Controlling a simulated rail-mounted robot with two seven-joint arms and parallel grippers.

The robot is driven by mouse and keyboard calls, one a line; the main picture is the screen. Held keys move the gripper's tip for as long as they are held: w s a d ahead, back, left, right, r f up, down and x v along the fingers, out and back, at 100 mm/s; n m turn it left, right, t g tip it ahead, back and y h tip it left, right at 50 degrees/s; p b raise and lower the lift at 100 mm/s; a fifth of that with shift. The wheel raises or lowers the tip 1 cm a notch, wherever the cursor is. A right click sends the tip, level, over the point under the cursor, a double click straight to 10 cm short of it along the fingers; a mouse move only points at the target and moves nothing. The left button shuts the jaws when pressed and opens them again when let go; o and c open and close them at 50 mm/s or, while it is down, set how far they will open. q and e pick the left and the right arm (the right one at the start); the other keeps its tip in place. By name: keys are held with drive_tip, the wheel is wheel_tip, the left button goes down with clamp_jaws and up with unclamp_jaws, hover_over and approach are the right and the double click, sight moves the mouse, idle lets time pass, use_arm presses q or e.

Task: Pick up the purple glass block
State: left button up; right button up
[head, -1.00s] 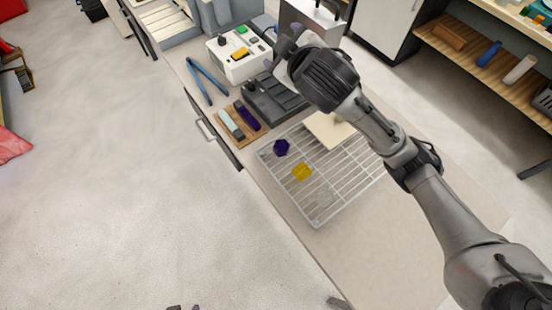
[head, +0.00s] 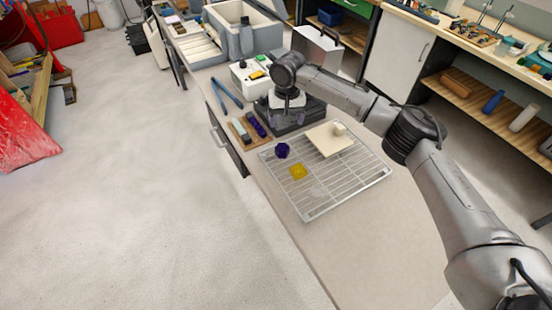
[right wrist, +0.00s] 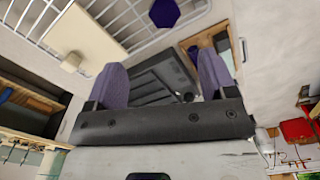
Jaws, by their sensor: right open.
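The purple glass block (head: 282,150) is a small, dark, many-sided piece on the wire rack (head: 330,205), near the rack's left corner. In the right wrist view the block (right wrist: 164,12) shows at the top edge, beyond the fingers. My right gripper (head: 287,118) points down over the black tray, behind the block and apart from it. In the right wrist view its two purple-grey fingers (right wrist: 163,80) are spread with nothing held between them. My left gripper is not in view.
A yellow block (head: 298,171) lies near the purple one. A cream plate (head: 330,138) sits on the rack. The bench front is clear.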

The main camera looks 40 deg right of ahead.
drive_tip(key=m, duration=0.1)
hover_over(283, 146)
drive_tip(key=shift+m, duration=0.4)
wheel_tip(283, 146, down, 7)
drive_tip(key=shift+s+d+f, duration=0.1)
drive_tip(key=shift+d, duration=0.05)
drive_tip(key=shift+w+a+f+b, duration=0.15)
drive_tip(key=shift+f+b, duration=0.1)
drive_tip(key=shift+f, duration=1.05)
drive_tip(key=shift+w+a+f+b, duration=0.1)
drive_tip(key=shift+f+b, duration=0.15)
drive_tip(key=shift+f, duration=1.65)
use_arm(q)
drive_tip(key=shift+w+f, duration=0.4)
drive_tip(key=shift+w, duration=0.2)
